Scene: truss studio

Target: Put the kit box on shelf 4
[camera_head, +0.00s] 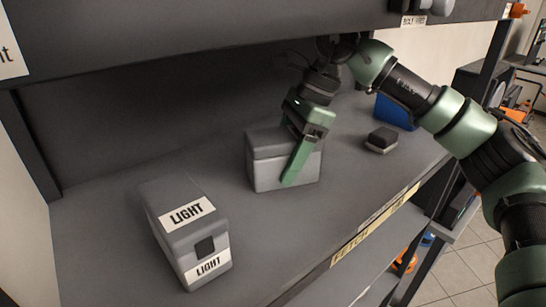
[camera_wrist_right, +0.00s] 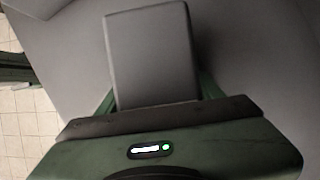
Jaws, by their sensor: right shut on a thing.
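A plain grey box (camera_head: 265,172) with a lid, which I take to be the kit box, stands on the grey shelf board (camera_head: 110,240) near the middle of the head view. My right gripper (camera_head: 300,155) is shut on it from above, and a green finger lies across its near side. In the right wrist view the box (camera_wrist_right: 152,58) sits between the fingers, with its top facing the camera. It appears to rest on the board, but I cannot tell if it is slightly lifted. My left gripper is not in view.
A grey box marked LIGHT (camera_head: 188,235) stands front left on the same board. A small dark block (camera_head: 381,140) and a blue bin (camera_head: 395,112) are to the right. An upper shelf (camera_head: 200,35) hangs close above. A yellow FETCH label (camera_head: 350,245) marks the front edge.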

